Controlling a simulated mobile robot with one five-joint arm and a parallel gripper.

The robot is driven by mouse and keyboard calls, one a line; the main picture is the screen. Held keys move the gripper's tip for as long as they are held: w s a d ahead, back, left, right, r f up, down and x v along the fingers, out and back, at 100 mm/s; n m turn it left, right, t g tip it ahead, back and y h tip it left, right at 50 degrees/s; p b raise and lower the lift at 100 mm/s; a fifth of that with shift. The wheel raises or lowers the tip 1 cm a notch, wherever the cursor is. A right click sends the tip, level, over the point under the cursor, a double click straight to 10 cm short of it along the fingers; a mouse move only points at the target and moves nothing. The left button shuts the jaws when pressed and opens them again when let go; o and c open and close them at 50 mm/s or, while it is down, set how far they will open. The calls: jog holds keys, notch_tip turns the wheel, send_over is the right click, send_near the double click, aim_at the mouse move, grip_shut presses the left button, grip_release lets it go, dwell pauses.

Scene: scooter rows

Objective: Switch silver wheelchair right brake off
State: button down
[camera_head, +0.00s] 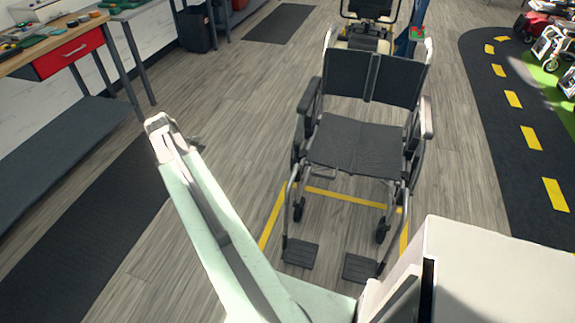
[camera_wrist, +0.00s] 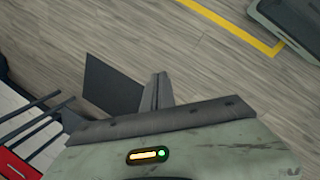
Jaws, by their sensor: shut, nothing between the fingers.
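The silver wheelchair (camera_head: 362,146) stands on the floor right of centre in the head view, facing me. It has a black seat, a black backrest and two footrests. Its right side, with the right armrest (camera_head: 309,97) and wheel, is on the left in the picture. The right brake lever is too small and dark to make out. My gripper (camera_head: 158,121) is raised to the left of the wheelchair, well apart from it, and touches nothing. In the wrist view my gripper (camera_wrist: 161,77) is shut and empty above the floor.
A workbench (camera_head: 65,36) with a red drawer (camera_head: 68,53) stands at the upper left. Yellow tape (camera_head: 343,197) marks the floor under the wheelchair. A scooter (camera_head: 371,28) stands behind it. A dark mat (camera_head: 100,220) lies at left. Floor between my gripper and the wheelchair is clear.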

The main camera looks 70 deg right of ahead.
aim_at(297, 150)
jog(key=s+d+f+n+h+b, duration=0.1)
jog(key=s+d+f+n+b, duration=0.1)
jog(key=s+d, duration=0.6)
jog(key=s+d+f+n+g+h+b, duration=0.1)
jog(key=s+d+f+n+b, duration=0.2)
jog(key=s+d, duration=0.5)
jog(key=s+d+f+n+h+b, duration=0.1)
jog(key=s+d+f+n+b, duration=0.1)
jog(key=s+d, duration=0.7)
jog(key=d+f+b, duration=0.1)
jog(key=d+f, duration=0.1)
jog(key=d, duration=0.3)
jog(key=shift+f+n+g+b, duration=0.35)
jog(key=shift+n+g+b, duration=0.05)
jog(key=d+f+b, duration=0.7)
jog(key=d, duration=0.2)
jog(key=shift+s+f+b, duration=0.25)
jog(key=shift+s+b, duration=0.05)
jog(key=shift+s, duration=0.1)
